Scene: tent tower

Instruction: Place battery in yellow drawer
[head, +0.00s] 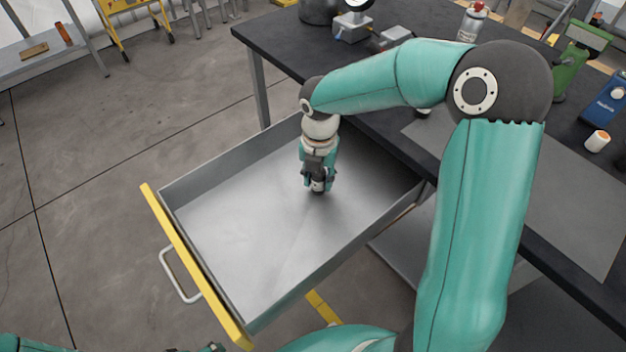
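The yellow drawer is pulled out from under the dark workbench. It has a grey metal tray (235,220), a yellow front (195,265) and a pale handle. My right gripper (318,186) points down inside the drawer, toward its back right part. It appears shut on a small dark cylinder with a lighter end, which looks like the battery (318,185). The fingers hide most of it, and I cannot tell whether it touches the drawer floor. The rest of the drawer is empty. Only slivers of my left arm show at the bottom edge, too little to read its gripper.
The workbench (290,40) holds a spray can (472,22), a grey device (352,27), a green tool (580,55), a blue device (606,100) and a white cylinder with an orange end (597,141). A yellow step stand (133,15) is at the back. Floor left of the drawer is clear.

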